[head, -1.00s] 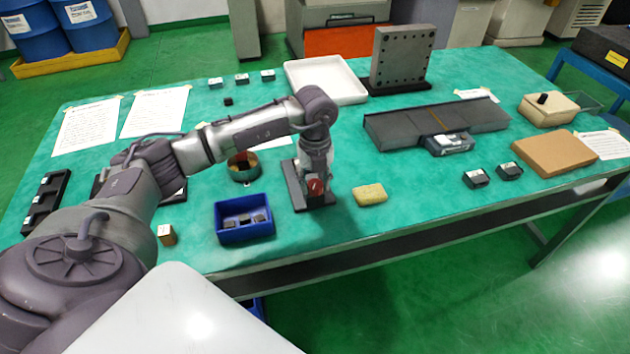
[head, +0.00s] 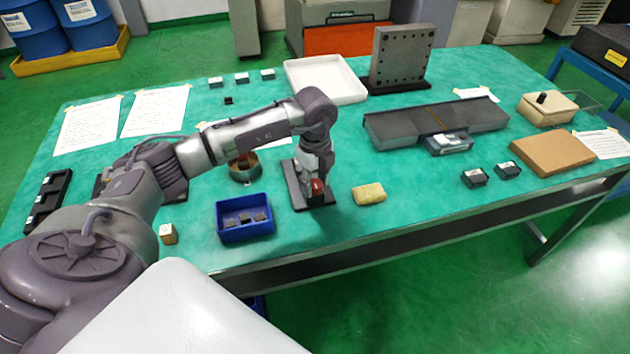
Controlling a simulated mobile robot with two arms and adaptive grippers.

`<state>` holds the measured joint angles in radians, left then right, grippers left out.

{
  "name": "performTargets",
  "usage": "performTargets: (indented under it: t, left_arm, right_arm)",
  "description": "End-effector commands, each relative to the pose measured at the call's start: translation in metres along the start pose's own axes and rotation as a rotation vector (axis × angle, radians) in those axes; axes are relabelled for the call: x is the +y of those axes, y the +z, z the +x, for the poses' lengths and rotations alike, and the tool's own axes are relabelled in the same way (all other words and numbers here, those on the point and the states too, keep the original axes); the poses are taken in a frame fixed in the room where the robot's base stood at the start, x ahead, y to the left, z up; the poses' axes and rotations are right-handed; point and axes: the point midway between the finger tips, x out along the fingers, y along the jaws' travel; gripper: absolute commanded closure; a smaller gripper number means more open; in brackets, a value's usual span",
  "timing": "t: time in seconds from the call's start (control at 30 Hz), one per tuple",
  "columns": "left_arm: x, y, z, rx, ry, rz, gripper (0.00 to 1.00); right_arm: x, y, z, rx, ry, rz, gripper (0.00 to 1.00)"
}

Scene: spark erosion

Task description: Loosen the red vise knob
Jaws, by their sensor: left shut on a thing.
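The red vise knob (head: 317,186) shows at the front of a small dark vise (head: 297,190) near the table's front edge. My left gripper (head: 314,187) reaches down over the vise from the left and is shut on the red knob. The gripper and wrist hide most of the vise body and part of the knob. My right gripper is out of view.
A blue bin (head: 232,234) with several small dark pieces stands left of the vise, and a yellow sponge (head: 369,193) lies to its right. A round tin (head: 243,171) sits behind the bin. A long dark fixture (head: 400,130) lies at the back right.

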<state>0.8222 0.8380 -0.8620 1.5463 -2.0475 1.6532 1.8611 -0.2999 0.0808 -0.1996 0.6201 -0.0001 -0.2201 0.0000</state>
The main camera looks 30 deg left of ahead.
Motion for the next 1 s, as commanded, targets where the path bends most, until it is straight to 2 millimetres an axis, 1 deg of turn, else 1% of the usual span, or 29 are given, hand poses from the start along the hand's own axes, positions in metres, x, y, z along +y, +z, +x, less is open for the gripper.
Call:
performTargets:
  t: [0.03, 0.33, 0.37, 0.5, 0.83, 0.93, 1.0]
  left_arm:
    - [-0.002, 0.002, -0.003, -0.003, -0.007, -0.007, 0.94]
    - [-0.002, 0.002, -0.003, -0.003, -0.007, -0.007, 0.94]
    - [-0.002, 0.002, -0.003, -0.003, -0.007, -0.007, 0.57]
    - [-0.001, 0.002, -0.002, -0.002, -0.005, -0.006, 0.34]
    - [-0.001, 0.001, -0.002, 0.0, -0.003, -0.003, 0.34]
    - [-0.001, 0.001, -0.01, -0.001, -0.005, -0.003, 0.34]
    - [-0.001, 0.001, -0.021, -0.001, -0.006, -0.002, 0.34]
  right_arm:
    - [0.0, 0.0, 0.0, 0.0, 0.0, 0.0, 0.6]
    - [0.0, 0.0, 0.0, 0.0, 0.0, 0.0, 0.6]
    - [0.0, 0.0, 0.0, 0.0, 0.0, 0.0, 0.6]
    - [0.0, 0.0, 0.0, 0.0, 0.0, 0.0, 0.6]
    - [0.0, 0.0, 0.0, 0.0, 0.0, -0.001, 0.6]
    - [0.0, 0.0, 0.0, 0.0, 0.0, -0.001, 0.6]
    - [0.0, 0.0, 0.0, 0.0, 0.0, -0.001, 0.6]
